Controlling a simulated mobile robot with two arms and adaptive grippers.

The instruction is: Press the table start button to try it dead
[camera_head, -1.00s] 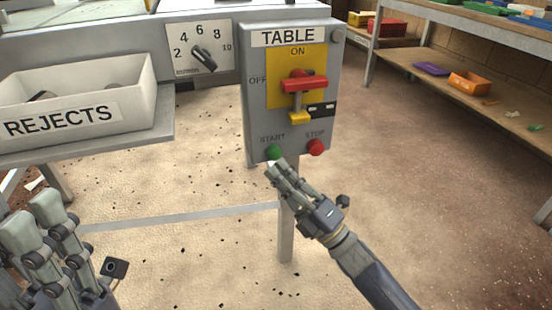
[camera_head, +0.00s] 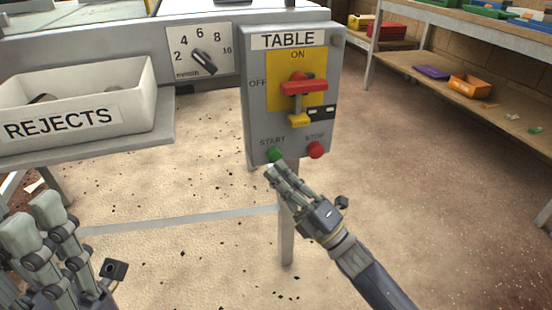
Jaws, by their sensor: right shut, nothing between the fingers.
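The grey TABLE control box (camera_head: 255,108) hangs on the machine's front. Its green START button (camera_head: 274,154) is at the lower left, and the red STOP button (camera_head: 316,150) is to its right. Above them a red handle (camera_head: 304,86) sits on a yellow plate, with a yellow padlock-like piece (camera_head: 299,120) and a black tag (camera_head: 322,112) below it. My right gripper (camera_head: 275,171) is shut and empty, with its fingertips just below START; I cannot tell whether they touch it. My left gripper (camera_head: 32,226) is at the lower left, away from the box; its opening is unclear.
A white REJECTS bin (camera_head: 140,105) stands on a ledge at left. A numbered dial (camera_head: 204,62) is left of the control box. A shelf (camera_head: 440,80) with coloured trays is at the back right. The floor at right is mostly clear.

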